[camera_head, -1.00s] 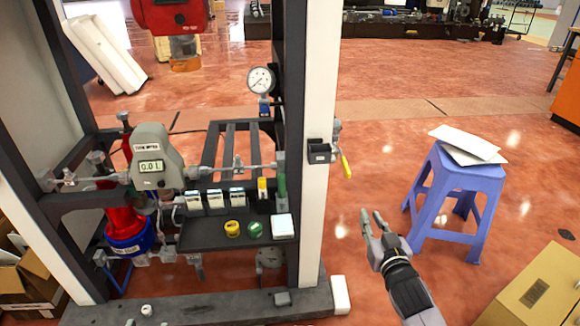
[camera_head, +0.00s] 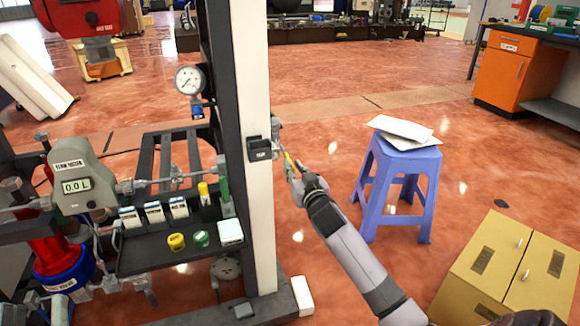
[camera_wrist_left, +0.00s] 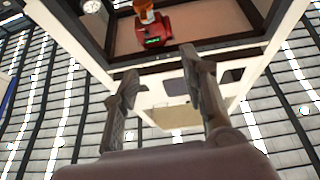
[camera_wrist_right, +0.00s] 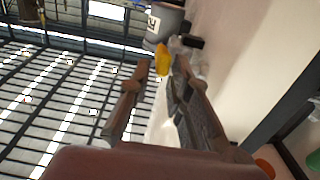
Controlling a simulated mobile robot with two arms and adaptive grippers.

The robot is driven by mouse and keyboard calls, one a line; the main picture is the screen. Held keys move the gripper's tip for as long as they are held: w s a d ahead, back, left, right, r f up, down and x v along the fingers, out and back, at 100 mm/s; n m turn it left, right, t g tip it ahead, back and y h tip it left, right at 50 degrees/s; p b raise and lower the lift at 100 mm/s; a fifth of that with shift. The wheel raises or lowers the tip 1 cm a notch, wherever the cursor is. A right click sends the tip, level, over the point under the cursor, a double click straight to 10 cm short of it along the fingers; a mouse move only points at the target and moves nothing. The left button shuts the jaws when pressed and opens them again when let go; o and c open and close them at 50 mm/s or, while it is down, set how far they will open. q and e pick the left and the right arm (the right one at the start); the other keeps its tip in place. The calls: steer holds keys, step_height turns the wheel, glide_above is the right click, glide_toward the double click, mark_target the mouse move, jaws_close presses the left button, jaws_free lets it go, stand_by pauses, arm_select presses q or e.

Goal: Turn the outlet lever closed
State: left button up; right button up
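The outlet lever (camera_head: 287,160) is a small yellow handle on the fitting at the right side of the white post, hanging down at a tilt. In the right wrist view the yellow lever (camera_wrist_right: 162,60) shows between my fingertips. My right gripper (camera_head: 293,172) is at the lever, partly covering it; its fingers (camera_wrist_right: 162,68) are apart, one on each side of the yellow handle. I cannot tell whether they touch it. My left gripper (camera_wrist_left: 160,72) is open and empty in the left wrist view, facing a white frame.
The white post (camera_head: 256,200) and a black box (camera_head: 259,149) are just left of the lever. A blue stool (camera_head: 398,180) with white sheets stands to the right.

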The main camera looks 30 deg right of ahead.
arm_select(q)
steer(key=shift+s+a+r+t+h+b, duration=0.1)
steer(key=shift+s+r+t+h+b, duration=0.1)
steer(key=shift+s+r+t, duration=0.6)
steer(key=shift+s+r+t+h+b, duration=0.15)
steer(key=shift+s+r+t, duration=0.4)
steer(key=shift+r, duration=0.45)
arm_select(e)
steer(key=shift+x, duration=1.75)
jaws_close()
arm_select(q)
steer(key=shift+w, duration=0.1)
